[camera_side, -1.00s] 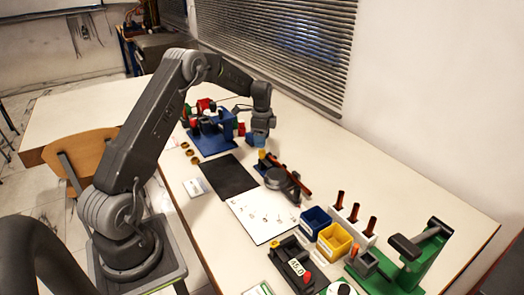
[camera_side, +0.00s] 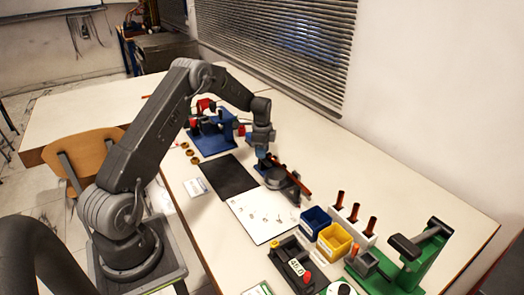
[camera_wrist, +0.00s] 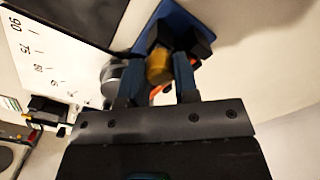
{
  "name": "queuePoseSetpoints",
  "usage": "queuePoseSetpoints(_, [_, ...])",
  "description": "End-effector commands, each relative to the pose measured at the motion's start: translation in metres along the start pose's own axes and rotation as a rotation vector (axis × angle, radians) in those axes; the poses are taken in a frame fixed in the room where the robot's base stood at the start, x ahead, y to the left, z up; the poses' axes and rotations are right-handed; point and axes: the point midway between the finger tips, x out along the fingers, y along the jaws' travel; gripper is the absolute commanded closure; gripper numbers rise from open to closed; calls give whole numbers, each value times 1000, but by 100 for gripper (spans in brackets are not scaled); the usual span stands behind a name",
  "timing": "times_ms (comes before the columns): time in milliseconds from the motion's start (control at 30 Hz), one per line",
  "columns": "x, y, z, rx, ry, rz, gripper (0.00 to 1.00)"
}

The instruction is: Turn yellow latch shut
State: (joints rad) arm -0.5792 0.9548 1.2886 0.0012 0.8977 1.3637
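The yellow latch (camera_wrist: 159,67) shows in the wrist view as a rounded yellow knob beside dark blocks on a blue base (camera_wrist: 178,18). My gripper (camera_wrist: 159,75) has its two blue fingers apart, one on each side of the knob. The gaps are small, and I cannot tell whether either finger touches it. In the side view my gripper (camera_side: 262,153) is low at the back end of the dark gauge fixture (camera_side: 276,178) and hides the latch.
A blue stand (camera_side: 212,140) is left of my gripper. A black mat (camera_side: 229,176) and a white marked sheet (camera_side: 262,216) lie in front. Blue (camera_side: 315,220) and yellow (camera_side: 334,241) bins and a green press (camera_side: 415,262) stand to the right.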

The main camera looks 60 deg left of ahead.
Motion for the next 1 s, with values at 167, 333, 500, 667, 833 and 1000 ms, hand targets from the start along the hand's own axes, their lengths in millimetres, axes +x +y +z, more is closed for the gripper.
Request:
queuePoseSetpoints(167, [0,0,0,0,0,0,89])
queuePoseSetpoints(333, [0,0,0,-2,0,0,95])
queuePoseSetpoints(500, [0,0,0,-30,0,0,96])
queuePoseSetpoints(667, [0,0,0,-101,1,1,96])
queuePoseSetpoints(833, [0,0,0,-227,1,1,96])
queuePoseSetpoints(1000, [0,0,0,-385,1,1,96])
